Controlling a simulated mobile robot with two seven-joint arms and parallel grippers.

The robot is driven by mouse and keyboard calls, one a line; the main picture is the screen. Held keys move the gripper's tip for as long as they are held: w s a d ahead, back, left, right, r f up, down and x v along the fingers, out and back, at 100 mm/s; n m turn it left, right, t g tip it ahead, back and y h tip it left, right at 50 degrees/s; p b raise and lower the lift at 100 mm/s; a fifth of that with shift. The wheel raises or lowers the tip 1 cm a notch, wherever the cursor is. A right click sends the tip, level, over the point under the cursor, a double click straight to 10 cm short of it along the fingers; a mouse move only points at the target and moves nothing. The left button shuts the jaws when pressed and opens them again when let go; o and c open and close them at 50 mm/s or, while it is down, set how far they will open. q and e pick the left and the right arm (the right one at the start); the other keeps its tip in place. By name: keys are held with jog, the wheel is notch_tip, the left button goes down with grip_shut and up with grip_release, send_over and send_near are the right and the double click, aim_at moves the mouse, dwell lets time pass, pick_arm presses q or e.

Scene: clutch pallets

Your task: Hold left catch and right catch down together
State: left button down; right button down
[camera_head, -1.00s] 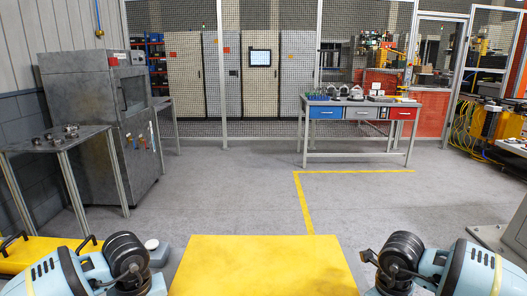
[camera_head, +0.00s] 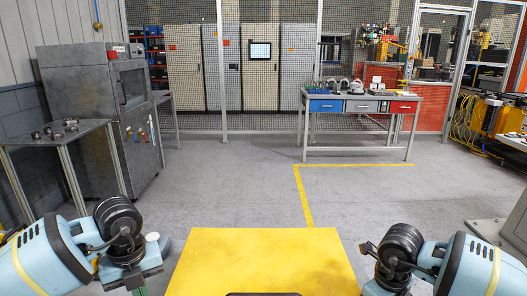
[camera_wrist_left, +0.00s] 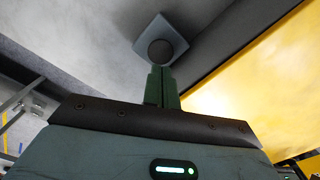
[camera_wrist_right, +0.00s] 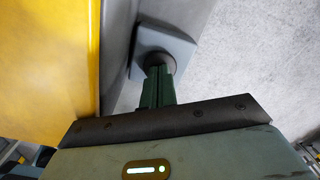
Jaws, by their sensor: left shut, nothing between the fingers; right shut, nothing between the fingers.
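In the left wrist view a dark round button on a grey square plate, which looks like the left catch (camera_wrist_left: 160,50), lies just beyond my left gripper (camera_wrist_left: 160,72). In the right wrist view the right catch (camera_wrist_right: 158,62) is a similar dark round button on a grey plate. The fingertips of my right gripper (camera_wrist_right: 158,72) overlap its near edge. Both grippers are shut and empty. Whether either fingertip touches its button, I cannot tell. The right catch is hidden in the head view.
A yellow flat panel (camera_head: 265,262) lies between my arms, with a black bar at its near edge. A metal table (camera_head: 60,135) with small parts stands left beside a grey cabinet (camera_head: 95,110). A workbench (camera_head: 360,105) stands at the back. The middle floor is clear.

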jog(key=shift+s+f, duration=0.2)
jog(key=shift+f, duration=0.2)
jog(key=shift+r, duration=0.1)
pick_arm(q)
jog(key=shift+w, duration=0.1)
pick_arm(e)
jog(key=shift+w+r, duration=0.15)
jog(key=shift+r, duration=0.55)
pick_arm(q)
jog(key=shift+r, duration=0.1)
pick_arm(e)
jog(key=shift+r, duration=3.05)
jog(key=shift+w, duration=0.1)
